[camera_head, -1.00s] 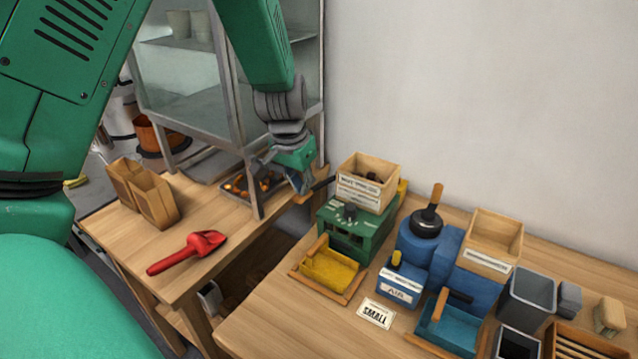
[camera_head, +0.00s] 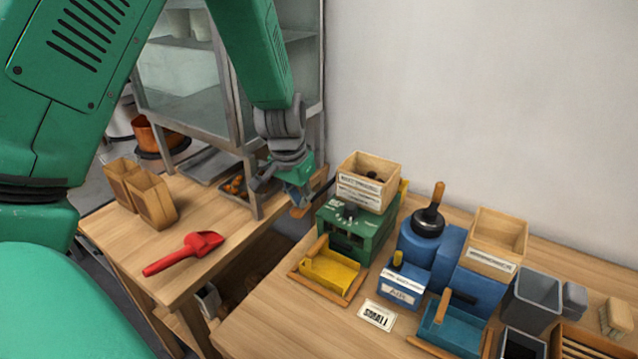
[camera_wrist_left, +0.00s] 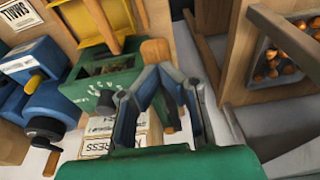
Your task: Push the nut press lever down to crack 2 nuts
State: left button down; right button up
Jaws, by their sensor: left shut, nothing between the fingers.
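The green nut press (camera_head: 345,236) stands on the right-hand table, with a dial on its top and a wooden box (camera_head: 369,187) of dark nuts above it. Its lever (camera_head: 322,193) sticks out to the left as a dark rod ending in a wooden handle (camera_head: 301,210). My left gripper (camera_head: 298,203) is at the handle, its fingertips close above or against it; exact contact is hard to tell. In the left wrist view the gripper (camera_wrist_left: 160,72) has its fingers together with nothing between them, and the wooden handle (camera_wrist_left: 155,51) shows just past the tips. My right gripper is not in view.
A yellow tray (camera_head: 331,272) sits before the press. Blue machines (camera_head: 426,245) and an empty wooden box (camera_head: 496,240) stand to the right. A metal-framed cabinet (camera_head: 226,95) rises behind.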

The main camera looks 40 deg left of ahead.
aim_at(298, 209)
pick_arm(q)
jog(key=shift+s, duration=0.1)
jog(key=shift+s+f+b, duration=0.15)
jog(key=shift+f+b, duration=0.4)
jog(key=shift+f, duration=0.55)
jog(key=shift+s+f+b, duration=0.1)
jog(key=shift+f+b, duration=0.35)
jog(key=shift+f, duration=0.5)
jog(key=r+p, duration=0.7)
jog(key=w+r+p, duration=0.1)
jog(key=r+p, duration=0.2)
jog(key=r, duration=0.1)
jog(key=shift+w+a+p, duration=0.1)
jog(key=shift+p, duration=0.2)
jog(key=shift+f, duration=0.1)
jog(key=shift+f+b, duration=0.65)
jog(key=shift+f, duration=0.45)
